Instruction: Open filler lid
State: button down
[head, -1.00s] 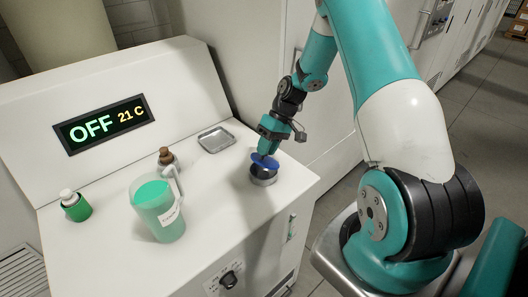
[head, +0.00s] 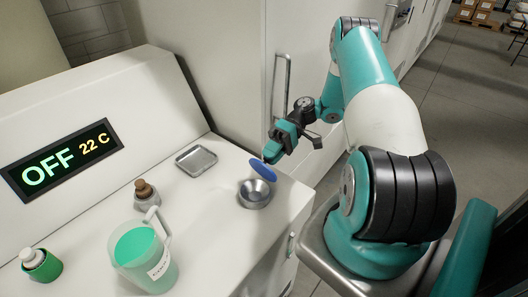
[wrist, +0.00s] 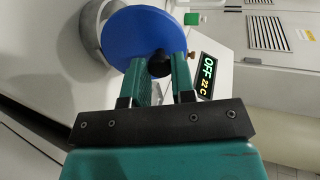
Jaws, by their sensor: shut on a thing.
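The filler lid (head: 263,166) is a blue disc, tilted up on edge above the round metal filler opening (head: 255,193). The opening is uncovered and shows its grey funnel-like inside. My gripper (head: 270,155) is shut on the lid's dark knob, on the right side of the lid. In the wrist view the blue lid (wrist: 140,35) fills the upper middle, and its black knob (wrist: 159,63) sits between my two teal fingers. Part of the metal filler rim (wrist: 90,30) shows behind the lid. Whether a hinge joins lid and rim is hidden.
On the white machine top stand a jug of green liquid (head: 143,254), a brown-capped bottle (head: 145,193), a green bottle with white cap (head: 41,264) and an empty metal tray (head: 196,160). The display (head: 62,157) reads OFF, 22 C.

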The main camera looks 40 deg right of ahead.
jog(key=shift+a, duration=0.1)
dwell(0.4)
jog(key=c, duration=0.9)
grip_release()
jog(key=shift+c, duration=0.2)
notch_tip(320, 180, up, 20)
jog(key=p, duration=1.2)
